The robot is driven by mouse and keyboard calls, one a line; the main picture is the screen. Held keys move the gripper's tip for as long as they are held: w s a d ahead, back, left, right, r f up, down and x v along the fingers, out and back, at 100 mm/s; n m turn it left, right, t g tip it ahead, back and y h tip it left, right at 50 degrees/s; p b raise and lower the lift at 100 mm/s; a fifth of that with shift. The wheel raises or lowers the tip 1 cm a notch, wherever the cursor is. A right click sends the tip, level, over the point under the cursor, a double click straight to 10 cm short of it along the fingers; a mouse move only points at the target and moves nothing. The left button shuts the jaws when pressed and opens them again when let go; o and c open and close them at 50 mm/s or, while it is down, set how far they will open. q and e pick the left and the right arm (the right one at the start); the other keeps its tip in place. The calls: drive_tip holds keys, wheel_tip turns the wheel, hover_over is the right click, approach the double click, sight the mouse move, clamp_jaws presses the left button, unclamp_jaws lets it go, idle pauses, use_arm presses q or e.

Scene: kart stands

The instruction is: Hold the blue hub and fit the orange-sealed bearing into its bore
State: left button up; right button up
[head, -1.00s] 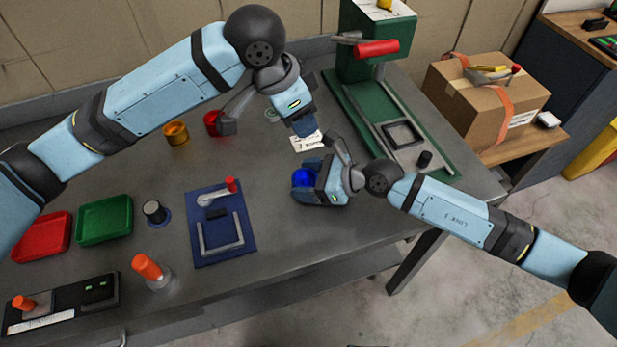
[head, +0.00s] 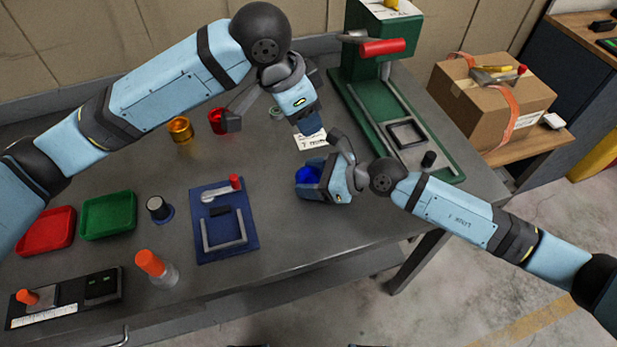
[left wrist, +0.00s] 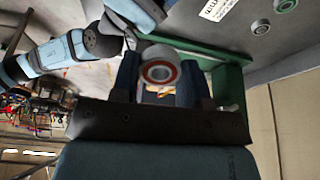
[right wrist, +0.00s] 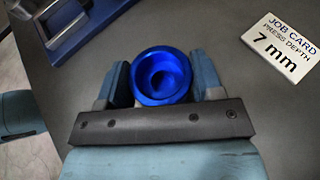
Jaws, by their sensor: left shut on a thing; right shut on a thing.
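The blue hub (right wrist: 161,75) is clamped between the fingers of my right gripper (right wrist: 160,88), with its round bore facing the right wrist camera. In the head view the hub (head: 307,175) shows just above the table. The orange-sealed bearing (left wrist: 160,73) is a light ring with an orange-red band, held between the fingers of my left gripper (left wrist: 160,88). In the head view my left gripper (head: 311,128) is behind and above the hub, and the bearing is hidden there. The bore looks empty; bearing and hub are apart.
A job card (right wrist: 283,38) lies close to the hub. The green press (head: 385,85) stands right of my grippers. A blue fixture (head: 247,241), red cup (head: 216,118), gold cup (head: 180,129) and green tray (head: 109,215) are to the left. Two other bearings lie on the table (left wrist: 260,26).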

idle(0.7)
use_arm(q)
drive_tip(key=w+a+f+n+y, duration=0.1)
drive_tip(key=w+a+f+n, duration=0.25)
drive_tip(key=a, duration=0.55)
drive_tip(key=w+a+f+n+y, duration=0.2)
drive_tip(key=a+f+n, duration=0.15)
drive_tip(key=a, duration=0.55)
drive_tip(key=n+g, duration=0.2)
drive_tip(key=n, duration=0.6)
hover_over(145, 173)
drive_tip(key=shift+y, duration=0.3)
wheel_tip(145, 173, down, 8)
drive_tip(key=shift+f, duration=2.3)
drive_tip(key=shift+f, duration=0.1)
drive_tip(key=o, duration=1)
drive_tip(key=shift+o, duration=0.2)
